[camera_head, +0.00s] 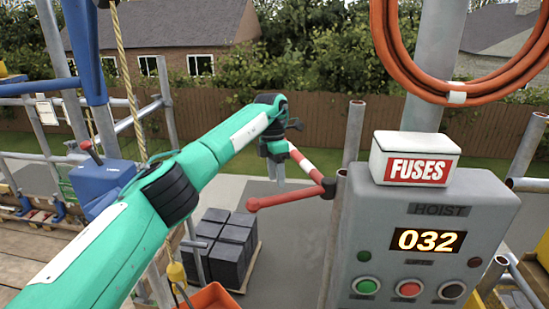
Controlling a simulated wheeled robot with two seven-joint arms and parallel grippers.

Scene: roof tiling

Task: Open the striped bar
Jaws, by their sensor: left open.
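The striped bar (305,163) is red and white. It slants from beside my left gripper down to a dark joint near the post left of the hoist box. A plain red arm (285,200) runs left from that joint and ends in a rounded knob. My left gripper (276,178) is open and points down, at the upper left end of the striped bar and above the red arm. The gripper hides that end of the bar, and I cannot tell whether they touch. My right gripper is not in view.
A grey hoist box (420,215) reads 032, with buttons below and a FUSES box (414,159) on top. An orange hose (455,98) hangs above. Dark tile stacks (228,245) stand on a pallet below. Scaffold tubes and a rope (128,75) are at left.

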